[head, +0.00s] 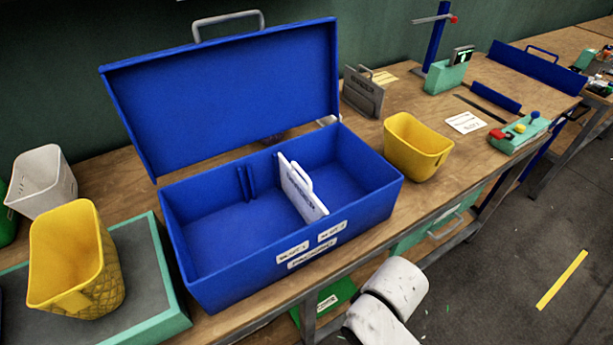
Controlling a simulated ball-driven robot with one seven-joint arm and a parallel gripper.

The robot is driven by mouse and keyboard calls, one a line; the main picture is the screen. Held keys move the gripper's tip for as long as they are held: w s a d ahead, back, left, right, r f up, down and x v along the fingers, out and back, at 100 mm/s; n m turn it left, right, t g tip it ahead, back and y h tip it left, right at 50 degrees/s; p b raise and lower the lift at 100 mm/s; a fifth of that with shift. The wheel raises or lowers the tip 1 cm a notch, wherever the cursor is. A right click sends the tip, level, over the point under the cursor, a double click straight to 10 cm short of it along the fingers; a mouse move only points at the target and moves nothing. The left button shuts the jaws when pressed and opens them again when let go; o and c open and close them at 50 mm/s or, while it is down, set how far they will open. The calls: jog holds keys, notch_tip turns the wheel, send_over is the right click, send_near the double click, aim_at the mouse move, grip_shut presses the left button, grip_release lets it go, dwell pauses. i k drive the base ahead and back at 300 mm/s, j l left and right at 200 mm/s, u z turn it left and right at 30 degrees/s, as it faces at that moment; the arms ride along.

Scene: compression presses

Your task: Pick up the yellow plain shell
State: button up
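A plain yellow shell (415,147), smooth-sided and open at the top, stands on the wooden bench just right of the blue box. A second yellow shell (72,258) stands at the left on a grey-topped mat with a green rim; its lower side has a quilted pattern. White rounded links of my own arm show at the bottom centre, below the bench's front edge. My gripper is not in view.
A large blue box (245,287) with its lid open and a white divider (302,188) inside fills the middle of the bench (350,240). A white container (42,180) stands at the left. A grey holder (362,92) and a control panel (520,134) flank the plain shell.

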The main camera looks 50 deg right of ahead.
aim_at(412, 150)
jog(key=z, duration=1.3)
